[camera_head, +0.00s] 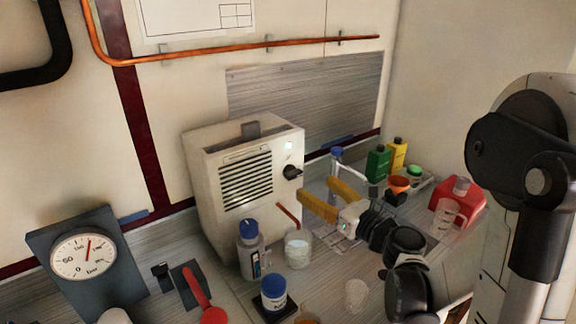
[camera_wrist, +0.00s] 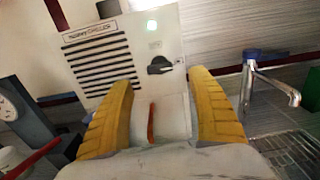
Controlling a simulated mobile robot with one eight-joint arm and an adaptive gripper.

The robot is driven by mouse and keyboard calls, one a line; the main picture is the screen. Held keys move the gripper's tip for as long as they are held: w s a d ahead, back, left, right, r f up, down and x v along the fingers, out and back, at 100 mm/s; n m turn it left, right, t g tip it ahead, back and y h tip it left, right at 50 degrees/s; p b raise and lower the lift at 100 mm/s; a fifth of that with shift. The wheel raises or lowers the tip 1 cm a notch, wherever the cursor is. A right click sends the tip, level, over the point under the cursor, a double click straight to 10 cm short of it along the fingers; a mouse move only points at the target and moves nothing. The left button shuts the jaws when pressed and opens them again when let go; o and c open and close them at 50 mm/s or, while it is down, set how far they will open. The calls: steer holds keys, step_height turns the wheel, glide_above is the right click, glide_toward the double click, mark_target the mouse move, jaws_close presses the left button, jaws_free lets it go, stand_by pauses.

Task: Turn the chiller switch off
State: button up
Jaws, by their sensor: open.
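The chiller is a white box (camera_head: 205,170) with a black louvred grille, and it also shows in the wrist view (camera_wrist: 118,28). A black rotary knob (camera_head: 291,172) sits on its front, right of the grille; the wrist view shows it too (camera_wrist: 158,66). In the wrist view the knob appears just beyond the fingertips (camera_wrist: 162,82).
A pressure gauge (camera_head: 84,254) is at left.

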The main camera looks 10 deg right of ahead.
mark_target(297, 174)
steer(key=b+x, duration=0.1)
steer(key=x, duration=0.8)
steer(key=shift+w+a+b, duration=0.2)
steer(key=shift+b, duration=0.1)
steer(key=c, duration=1.2)
